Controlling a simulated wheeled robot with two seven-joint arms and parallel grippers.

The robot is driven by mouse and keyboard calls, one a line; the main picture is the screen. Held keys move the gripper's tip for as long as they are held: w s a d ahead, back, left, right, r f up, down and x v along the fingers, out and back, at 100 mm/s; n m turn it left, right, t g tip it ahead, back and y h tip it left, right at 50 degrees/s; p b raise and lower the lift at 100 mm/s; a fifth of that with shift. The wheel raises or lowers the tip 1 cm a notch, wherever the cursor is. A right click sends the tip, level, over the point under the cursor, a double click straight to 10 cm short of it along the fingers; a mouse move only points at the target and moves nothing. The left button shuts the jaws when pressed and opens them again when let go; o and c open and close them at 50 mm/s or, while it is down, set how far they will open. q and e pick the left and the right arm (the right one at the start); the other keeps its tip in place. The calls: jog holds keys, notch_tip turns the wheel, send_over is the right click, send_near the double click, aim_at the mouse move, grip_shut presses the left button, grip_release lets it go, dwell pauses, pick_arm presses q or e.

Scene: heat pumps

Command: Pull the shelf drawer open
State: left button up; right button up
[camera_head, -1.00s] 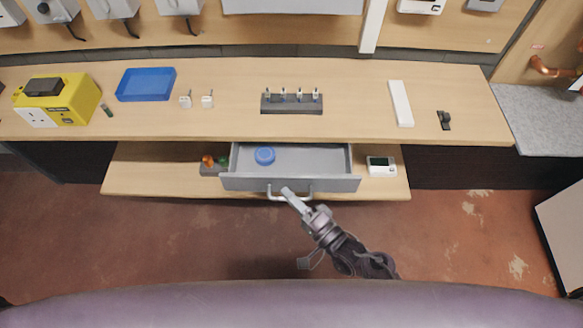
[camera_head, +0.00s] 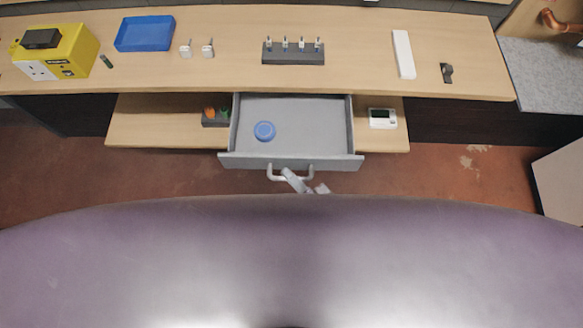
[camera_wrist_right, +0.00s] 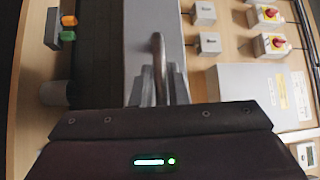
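The grey shelf drawer (camera_head: 318,125) stands well out from under the bench, with its inside in view. A round blue object (camera_head: 264,131) lies in it on the left. The bar handle (camera_head: 272,172) is on the drawer front (camera_head: 235,161). My right gripper (camera_head: 291,177) is at the handle; most of its arm is hidden behind my own body. In the right wrist view the handle (camera_wrist_right: 159,65) runs between the two fingers (camera_wrist_right: 161,90), which look closed around it. My left gripper is not in view.
The lower shelf (camera_head: 150,125) holds a small holder with orange and green items (camera_head: 214,116) left of the drawer and a white device (camera_head: 382,118) on the right. The bench above carries a blue tray (camera_head: 145,34) and a yellow box (camera_head: 62,52). Red floor shows in front.

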jog(key=o, duration=0.3)
jog(key=b+v, duration=0.1)
jog(key=v, duration=0.6)
jog(key=shift+s+d+f+b, duration=0.1)
jog(key=shift+s+d+b, duration=0.2)
jog(key=shift+b, duration=0.1)
